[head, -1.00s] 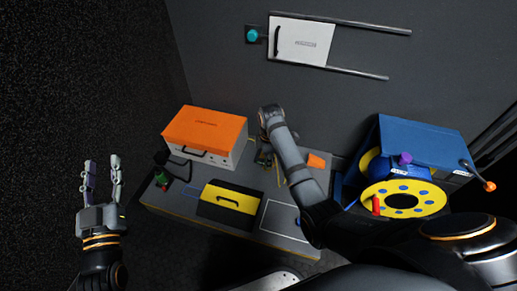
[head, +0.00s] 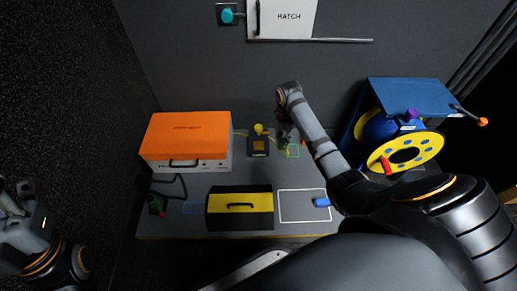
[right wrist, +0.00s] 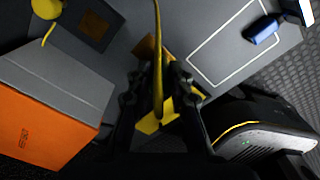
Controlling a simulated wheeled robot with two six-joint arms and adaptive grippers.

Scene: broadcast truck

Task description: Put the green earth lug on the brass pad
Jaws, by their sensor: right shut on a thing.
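My right gripper (head: 285,143) is over the back of the bench, right of a small dark block with a brass-brown pad (head: 258,146). The pad also shows at the upper left of the right wrist view (right wrist: 94,28). In that view my right gripper (right wrist: 158,108) is shut on a thin yellow-green lead (right wrist: 157,45) running up between its fingers. The green lug itself is hidden or too small to make out. My left gripper (head: 22,190) is at the far left, clear of the bench; its fingertips are unclear.
An orange-topped case (head: 187,134) stands left of the pad, with a yellow knob (head: 258,128) behind it. A yellow-black toolbox (head: 240,203) stands in front. A blue item (head: 322,202) is by a white outline. A cable reel (head: 405,153) is at right.

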